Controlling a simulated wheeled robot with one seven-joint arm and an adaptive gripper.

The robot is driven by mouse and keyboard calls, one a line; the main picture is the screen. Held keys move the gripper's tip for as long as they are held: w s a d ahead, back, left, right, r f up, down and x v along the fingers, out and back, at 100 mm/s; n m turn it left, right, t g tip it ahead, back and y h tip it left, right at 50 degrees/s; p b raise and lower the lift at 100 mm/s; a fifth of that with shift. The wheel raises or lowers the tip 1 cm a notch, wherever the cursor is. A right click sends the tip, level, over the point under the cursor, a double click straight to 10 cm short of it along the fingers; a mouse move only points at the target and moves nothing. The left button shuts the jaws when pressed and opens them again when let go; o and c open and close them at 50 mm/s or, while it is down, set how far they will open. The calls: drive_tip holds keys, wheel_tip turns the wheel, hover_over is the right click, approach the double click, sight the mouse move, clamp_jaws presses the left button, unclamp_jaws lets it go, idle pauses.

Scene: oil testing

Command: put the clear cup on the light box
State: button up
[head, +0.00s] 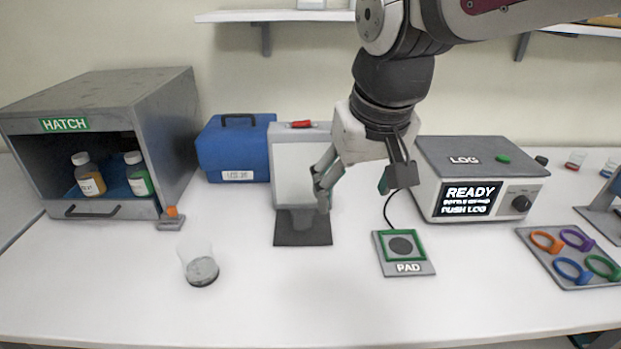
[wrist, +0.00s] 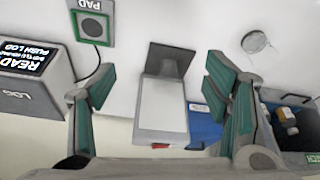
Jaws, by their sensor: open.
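The clear cup (head: 200,268) stands on the white bench at the left front, with a dark grey base or content at its bottom. It also shows at the upper right of the wrist view (wrist: 255,42). The light box (head: 300,162) is an upright pale panel with a red switch on top and a dark plate (head: 303,240) at its foot. In the wrist view the light box (wrist: 163,110) lies between my fingers. My gripper (head: 353,190) is open and empty, in front of and slightly right of the light box, well away from the cup.
The hatch cabinet (head: 165,110) with two bottles stands at the left; a small orange-topped block (head: 171,218) sits before it. A blue case (head: 235,150) is behind. The pad (head: 405,268), log machine (head: 480,165) and ring tray (head: 570,272) are at right.

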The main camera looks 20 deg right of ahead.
drive_tip(key=s+f+n+t, duration=0.1)
drive_tip(key=s, duration=0.8)
drive_tip(key=shift+s+f+y, duration=0.2)
drive_tip(key=shift+f+y, duration=0.1)
drive_tip(key=shift+f, duration=0.1)
